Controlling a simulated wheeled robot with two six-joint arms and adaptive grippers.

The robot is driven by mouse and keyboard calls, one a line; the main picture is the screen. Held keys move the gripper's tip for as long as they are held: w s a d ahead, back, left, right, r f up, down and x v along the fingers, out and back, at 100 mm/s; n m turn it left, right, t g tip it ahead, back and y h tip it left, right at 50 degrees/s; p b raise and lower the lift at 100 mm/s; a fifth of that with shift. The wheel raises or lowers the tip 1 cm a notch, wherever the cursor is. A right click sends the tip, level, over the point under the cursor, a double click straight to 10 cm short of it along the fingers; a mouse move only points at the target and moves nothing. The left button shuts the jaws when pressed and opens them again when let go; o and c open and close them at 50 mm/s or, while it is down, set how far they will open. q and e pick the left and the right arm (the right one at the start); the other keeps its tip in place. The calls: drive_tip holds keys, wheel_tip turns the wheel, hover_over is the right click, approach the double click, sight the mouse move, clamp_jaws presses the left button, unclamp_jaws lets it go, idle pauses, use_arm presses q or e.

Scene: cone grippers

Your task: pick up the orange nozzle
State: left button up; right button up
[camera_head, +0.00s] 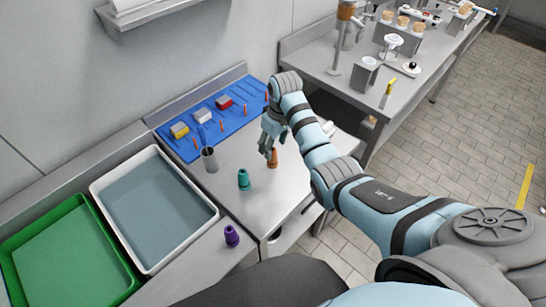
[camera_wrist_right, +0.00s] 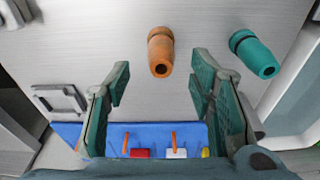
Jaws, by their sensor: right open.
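The orange nozzle (camera_head: 273,159) stands on the steel counter in the head view, just under my right gripper (camera_head: 269,147). In the right wrist view the orange nozzle (camera_wrist_right: 160,52) shows whole, beyond the fingertips and between the lines of the two fingers. My right gripper (camera_wrist_right: 160,78) is open, with nothing between its fingers. In the head view its fingers come down close to the nozzle; I cannot tell whether they touch it. My left gripper is not in view.
A teal nozzle (camera_head: 243,180) stands beside the orange one, and a purple nozzle (camera_head: 231,236) nearer the front.

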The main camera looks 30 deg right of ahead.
drive_tip(key=f, duration=0.2)
drive_tip(key=f+b, duration=0.1)
drive_tip(key=f, duration=0.2)
drive_tip(key=w+f, duration=0.1)
drive_tip(key=f, duration=0.1)
drive_tip(key=shift+w+a+f, duration=0.1)
drive_tip(key=shift+a+f, duration=0.05)
drive_tip(key=shift+a, duration=0.1)
drive_tip(key=shift+c, duration=0.6)
clamp_jaws()
drive_tip(key=shift+r, duration=0.2)
